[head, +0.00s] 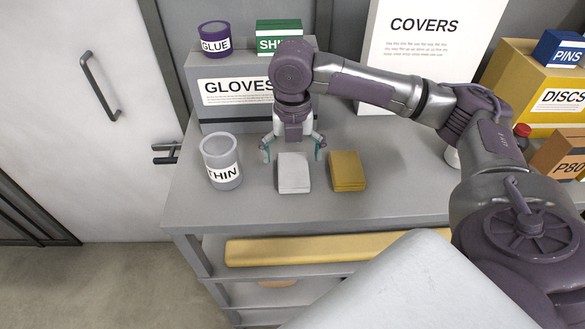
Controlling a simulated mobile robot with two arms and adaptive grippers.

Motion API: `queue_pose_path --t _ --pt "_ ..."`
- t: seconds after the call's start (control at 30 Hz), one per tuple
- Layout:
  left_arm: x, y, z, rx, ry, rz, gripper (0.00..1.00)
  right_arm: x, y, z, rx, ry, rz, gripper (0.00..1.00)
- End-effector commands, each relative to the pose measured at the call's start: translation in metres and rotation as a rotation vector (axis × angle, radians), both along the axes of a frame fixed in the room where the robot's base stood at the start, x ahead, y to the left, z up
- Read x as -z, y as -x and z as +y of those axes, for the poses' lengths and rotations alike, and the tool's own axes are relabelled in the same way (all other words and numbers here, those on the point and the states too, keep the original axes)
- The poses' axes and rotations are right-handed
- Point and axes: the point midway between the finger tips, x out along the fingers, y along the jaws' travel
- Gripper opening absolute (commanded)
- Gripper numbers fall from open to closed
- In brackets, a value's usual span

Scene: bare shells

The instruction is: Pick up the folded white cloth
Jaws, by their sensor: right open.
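The folded white cloth (294,174) lies flat on the grey shelf top, near its front edge. A folded yellow cloth (347,172) lies just to the right of it with a narrow gap. My right gripper (292,154) points down at the back edge of the white cloth, its two fingers spread wide to the left and right of it. The gripper is open and holds nothing. Whether the fingertips touch the surface I cannot tell. My left gripper is not in view.
A clear container labelled THIN (221,170) stands close to the left finger. A grey GLOVES box (222,92) stands behind, with a purple GLUE tub (214,30) and a green box (279,27) on top. A white COVERS box (430,30) and yellow DISCS box (520,70) stand right.

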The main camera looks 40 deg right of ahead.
Motion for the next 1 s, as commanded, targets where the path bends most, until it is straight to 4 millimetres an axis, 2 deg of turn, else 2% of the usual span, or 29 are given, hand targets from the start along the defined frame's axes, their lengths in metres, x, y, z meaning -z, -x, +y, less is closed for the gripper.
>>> queue_pose_path --t 0.03,0.13,0.3,0.53,0.9,1.0 --pt "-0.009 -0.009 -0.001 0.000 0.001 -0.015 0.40 0.004 0.002 0.000 0.000 0.001 0.006 1.00" --pt "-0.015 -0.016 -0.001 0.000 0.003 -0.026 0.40 0.021 0.003 0.001 0.000 0.000 0.005 1.00" --pt "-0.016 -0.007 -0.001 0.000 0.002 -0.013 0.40 0.037 0.003 0.001 -0.001 0.001 0.001 1.00" --pt "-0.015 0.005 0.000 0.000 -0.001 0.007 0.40 0.039 0.002 0.001 -0.001 0.001 0.001 1.00" --pt "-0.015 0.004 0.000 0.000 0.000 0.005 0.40 0.039 0.002 0.001 -0.001 0.001 0.001 0.38" --pt "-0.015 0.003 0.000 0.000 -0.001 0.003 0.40 0.039 0.002 0.001 0.000 0.001 0.001 0.36"
